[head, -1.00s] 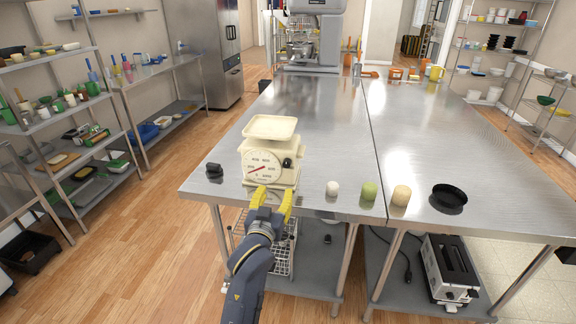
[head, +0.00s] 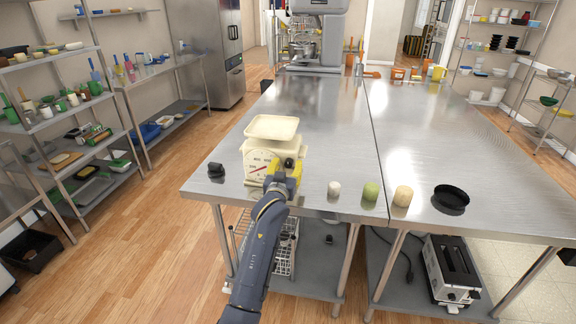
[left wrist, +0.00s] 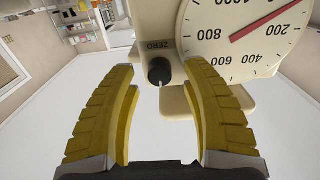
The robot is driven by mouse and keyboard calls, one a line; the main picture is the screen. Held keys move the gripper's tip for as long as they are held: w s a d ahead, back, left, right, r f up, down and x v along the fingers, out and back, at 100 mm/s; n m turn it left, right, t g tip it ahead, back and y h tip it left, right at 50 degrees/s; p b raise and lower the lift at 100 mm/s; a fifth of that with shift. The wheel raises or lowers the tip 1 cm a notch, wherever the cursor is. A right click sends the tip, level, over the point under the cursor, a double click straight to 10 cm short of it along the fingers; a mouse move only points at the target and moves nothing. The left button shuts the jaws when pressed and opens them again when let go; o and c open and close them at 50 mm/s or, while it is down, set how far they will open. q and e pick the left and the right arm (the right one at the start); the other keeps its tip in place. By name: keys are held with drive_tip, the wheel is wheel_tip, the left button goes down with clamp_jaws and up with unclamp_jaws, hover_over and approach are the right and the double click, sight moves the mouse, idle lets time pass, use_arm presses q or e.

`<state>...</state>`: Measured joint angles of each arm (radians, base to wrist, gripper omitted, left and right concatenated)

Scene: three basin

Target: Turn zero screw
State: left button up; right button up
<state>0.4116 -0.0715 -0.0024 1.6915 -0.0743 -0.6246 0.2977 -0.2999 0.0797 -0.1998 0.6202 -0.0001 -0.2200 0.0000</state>
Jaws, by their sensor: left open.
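A cream kitchen scale (head: 256,160) with a flat tray on top stands near the front edge of the steel table. In the left wrist view its dial (left wrist: 245,38) shows a red needle, and the black zero screw (left wrist: 159,71) sits below the word ZERO. My left gripper (head: 287,168) has yellow fingers and is at the scale's front right. In the left wrist view the left gripper (left wrist: 163,110) is open, with the zero screw between and just beyond its fingers, apart from both. In the head view the gripper hides the screw. My right gripper is not in view.
The steel table (head: 310,110) has a small black object (head: 216,170) left of the scale. A white piece (head: 334,188), a green piece (head: 370,192), a tan piece (head: 403,196) and a black dish (head: 451,197) stand to the right.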

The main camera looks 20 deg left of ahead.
use_arm(q)
drive_tip(key=shift+w, duration=0.45)
drive_tip(key=shift+c, duration=0.6)
clamp_jaws()
drive_tip(key=shift+r, duration=0.1)
